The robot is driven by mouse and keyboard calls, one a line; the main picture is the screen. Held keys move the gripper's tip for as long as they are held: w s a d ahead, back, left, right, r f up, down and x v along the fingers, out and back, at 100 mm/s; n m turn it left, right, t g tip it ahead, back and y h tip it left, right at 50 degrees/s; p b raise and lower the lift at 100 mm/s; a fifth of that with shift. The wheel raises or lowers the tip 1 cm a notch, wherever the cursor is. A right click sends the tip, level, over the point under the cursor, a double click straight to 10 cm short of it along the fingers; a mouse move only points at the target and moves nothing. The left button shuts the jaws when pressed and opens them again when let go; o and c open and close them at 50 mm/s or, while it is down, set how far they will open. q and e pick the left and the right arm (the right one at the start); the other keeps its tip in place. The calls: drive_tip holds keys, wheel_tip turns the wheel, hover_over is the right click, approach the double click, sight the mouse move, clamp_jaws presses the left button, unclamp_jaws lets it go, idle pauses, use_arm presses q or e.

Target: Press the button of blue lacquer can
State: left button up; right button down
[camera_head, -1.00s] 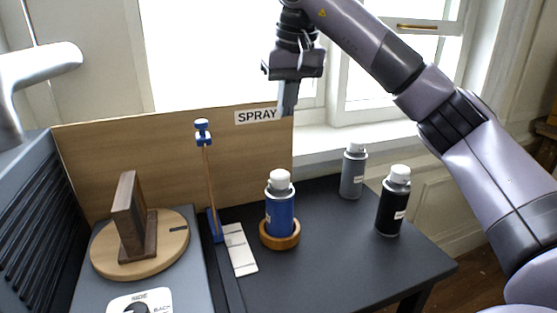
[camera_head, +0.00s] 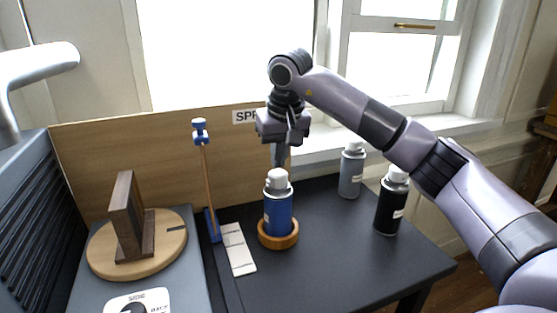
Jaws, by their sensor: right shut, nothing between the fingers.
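The blue lacquer can (camera_head: 278,214) stands upright in a round wooden ring holder (camera_head: 278,241) on the dark table. Its white button top (camera_head: 277,179) faces up. My right gripper (camera_head: 279,163) is shut and empty, pointing down just above the white top. I cannot tell whether the fingertips touch it. My left gripper is not in view.
A grey can (camera_head: 351,172) and a black can (camera_head: 391,205) stand to the right. A blue-ended stick (camera_head: 207,180) and a white strip (camera_head: 238,248) are left of the holder. A wooden turntable (camera_head: 160,256) bears an upright dark block (camera_head: 127,218). A wooden panel (camera_head: 110,150) stands behind.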

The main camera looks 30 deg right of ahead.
drive_tip(key=shift+f, duration=0.65)
drive_tip(key=shift+f, duration=0.15)
